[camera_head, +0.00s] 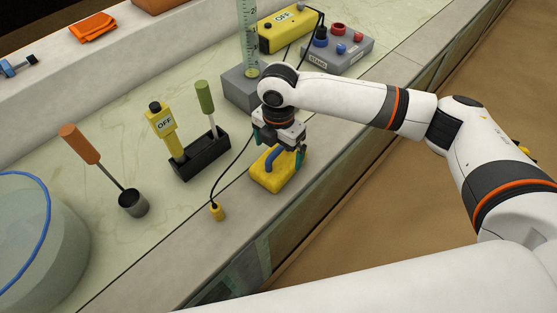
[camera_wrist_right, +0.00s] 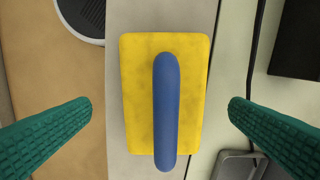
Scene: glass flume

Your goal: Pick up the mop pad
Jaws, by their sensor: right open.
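The mop pad (camera_head: 268,180) is a yellow block with a blue bar handle (camera_head: 273,156) on top. It lies on the grey ledge along the flume's near edge. My right gripper (camera_head: 279,150) is open and points down just above it. In the right wrist view the pad (camera_wrist_right: 135,90) lies between the two green fingers, with the handle (camera_wrist_right: 166,115) running lengthwise along it. Clear gaps show between the fingers and the pad on both sides. The left gripper is not in view.
A yellow plug (camera_head: 217,212) on a black cable lies nearby. A grey block (camera_head: 240,88) stands behind. The floor drops away at right.

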